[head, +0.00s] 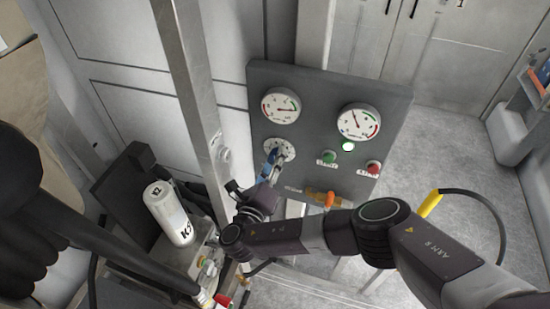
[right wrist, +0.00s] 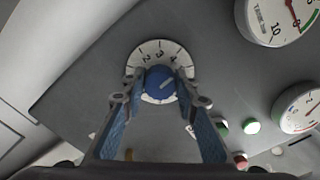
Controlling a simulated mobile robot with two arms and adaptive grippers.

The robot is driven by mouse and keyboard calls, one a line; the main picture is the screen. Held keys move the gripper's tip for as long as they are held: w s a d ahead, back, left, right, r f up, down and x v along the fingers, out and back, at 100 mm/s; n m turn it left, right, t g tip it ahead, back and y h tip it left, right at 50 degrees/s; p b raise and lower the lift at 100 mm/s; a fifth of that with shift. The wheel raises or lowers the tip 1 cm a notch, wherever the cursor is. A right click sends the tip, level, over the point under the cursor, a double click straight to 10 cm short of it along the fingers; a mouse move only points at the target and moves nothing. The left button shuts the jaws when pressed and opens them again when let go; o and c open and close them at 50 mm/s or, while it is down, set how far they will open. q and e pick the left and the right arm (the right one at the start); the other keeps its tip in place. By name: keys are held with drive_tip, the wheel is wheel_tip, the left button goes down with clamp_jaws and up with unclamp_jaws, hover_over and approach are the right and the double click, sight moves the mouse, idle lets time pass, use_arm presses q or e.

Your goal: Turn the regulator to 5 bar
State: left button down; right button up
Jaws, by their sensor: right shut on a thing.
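The regulator is a blue knob (right wrist: 160,83) on a round white dial (head: 280,150) on the grey panel. In the right wrist view the dial (right wrist: 150,50) shows the numbers 2, 3 and 4, and a pale line on the knob points up and right, to the right of the 4. My right gripper (head: 272,160) is at the dial. In the right wrist view its two blue-padded fingers (right wrist: 160,90) are shut on the knob from both sides. The lower part of the dial is partly hidden by the fingers.
A metal post (head: 196,90) and a white canister (head: 168,213) stand to the left.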

drive_tip(key=shift+f+m, duration=0.15)
drive_tip(key=shift+m, duration=2.15)
drive_tip(key=shift+s, duration=0.1)
drive_tip(key=o, duration=1.2)
drive_tip(key=shift+c, duration=0.2)
drive_tip(key=v, duration=1.2)
